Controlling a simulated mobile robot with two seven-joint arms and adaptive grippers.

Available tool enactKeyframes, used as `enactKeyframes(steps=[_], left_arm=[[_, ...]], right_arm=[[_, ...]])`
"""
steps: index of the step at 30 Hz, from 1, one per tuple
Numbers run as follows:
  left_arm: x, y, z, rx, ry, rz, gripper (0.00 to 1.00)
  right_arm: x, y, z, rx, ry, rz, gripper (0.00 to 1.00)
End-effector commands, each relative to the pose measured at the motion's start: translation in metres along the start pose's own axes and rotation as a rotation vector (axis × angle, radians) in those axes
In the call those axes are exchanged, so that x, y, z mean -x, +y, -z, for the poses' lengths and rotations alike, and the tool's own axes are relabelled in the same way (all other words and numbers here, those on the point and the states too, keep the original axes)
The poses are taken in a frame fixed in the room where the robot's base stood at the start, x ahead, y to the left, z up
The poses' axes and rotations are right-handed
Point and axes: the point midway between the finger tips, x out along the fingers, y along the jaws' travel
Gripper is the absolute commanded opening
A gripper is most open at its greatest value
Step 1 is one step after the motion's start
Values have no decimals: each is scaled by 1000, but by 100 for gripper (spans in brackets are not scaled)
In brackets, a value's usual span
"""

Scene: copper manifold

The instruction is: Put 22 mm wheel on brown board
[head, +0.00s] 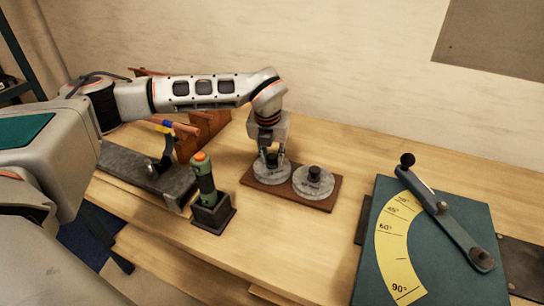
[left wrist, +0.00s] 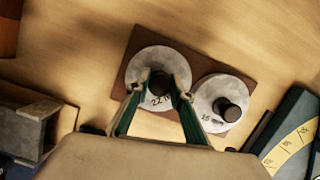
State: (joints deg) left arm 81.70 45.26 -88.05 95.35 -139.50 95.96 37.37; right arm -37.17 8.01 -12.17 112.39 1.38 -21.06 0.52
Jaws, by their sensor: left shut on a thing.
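The 22 mm wheel (head: 272,173) is a grey disc with a dark knob, at the left end of the brown board (head: 318,204). It also shows in the left wrist view (left wrist: 140,70), marked "22". My left gripper (head: 273,158) points down over it and is shut on its dark knob; the fingertips (left wrist: 160,84) sit on both sides of the knob. The wheel appears to lie on the board, but I cannot tell if it touches. A second grey wheel (head: 313,182), marked 15 or 16 mm, lies on the board's right part. My right gripper is not in view.
A green-handled tool with an orange top (head: 204,178) stands in a dark holder left of the board. A grey metal bar (head: 140,169) lies farther left. A green bending plate with a yellow angle scale (head: 395,248) is at the right. Bare wood lies in front.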

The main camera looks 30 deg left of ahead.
Motion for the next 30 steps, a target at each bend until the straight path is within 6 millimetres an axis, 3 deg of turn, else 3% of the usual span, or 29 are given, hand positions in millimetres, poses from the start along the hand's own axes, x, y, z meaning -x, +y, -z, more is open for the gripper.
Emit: enactKeyframes(steps=[4,5,6,20,30], left_arm=[[-3,0,0,0,-1,1,0],[-3,0,1,0,0,0,30],[-3,0,1,0,0,0,39],[5,0,-1,0,-1,1,39],[68,0,-1,0,-5,1,39]], right_arm=[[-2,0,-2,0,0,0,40],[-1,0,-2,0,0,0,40],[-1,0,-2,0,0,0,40],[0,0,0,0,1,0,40],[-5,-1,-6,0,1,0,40]])
